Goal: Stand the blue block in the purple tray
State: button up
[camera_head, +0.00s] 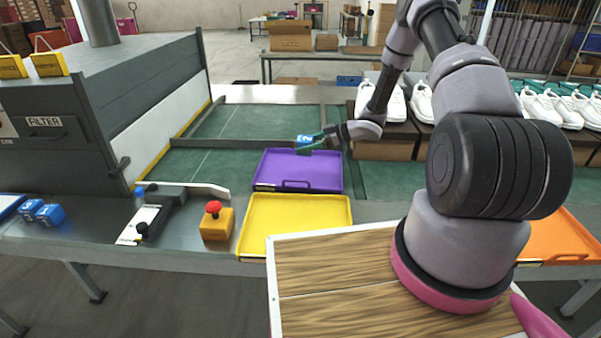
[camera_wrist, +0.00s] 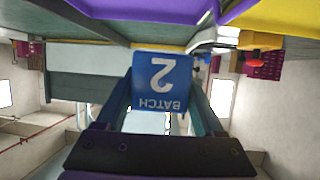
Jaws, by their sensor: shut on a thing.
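My gripper (camera_head: 318,142) is shut on a blue block (camera_head: 304,141) and holds it above the far part of the purple tray (camera_head: 325,178). In the wrist view the blue block (camera_wrist: 161,82) sits between the two fingers of my gripper (camera_wrist: 165,100). Its face shows a white 2 and the word BATCH, upside down in that picture. The purple tray looks empty and lies flat on the table, with a handle on its near side. The tray's edge also shows at the top of the wrist view (camera_wrist: 234,8).
A yellow tray (camera_head: 295,216) lies just in front of the purple one. A red-topped yellow button box (camera_head: 216,222) stands to its left. Two more blue blocks (camera_head: 49,215) sit at the far left. White shoes (camera_head: 421,101) stand on boxes at the right.

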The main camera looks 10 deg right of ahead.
aim_at(307, 173)
jog(key=shift+s+d+f+n+g+y, duration=0.2)
jog(key=shift+f+n+g, duration=0.1)
jog(key=shift+f, duration=0.1)
jog(key=shift+s+d+f+n+g+y, duration=0.1)
jog(key=shift+s+f+n+g, duration=0.1)
jog(key=shift+f+g, duration=0.15)
notch_tip(307, 173, down, 10)
jog(key=shift+r, duration=0.1)
jog(key=shift+f, duration=0.2)
jog(key=o, duration=1.5)
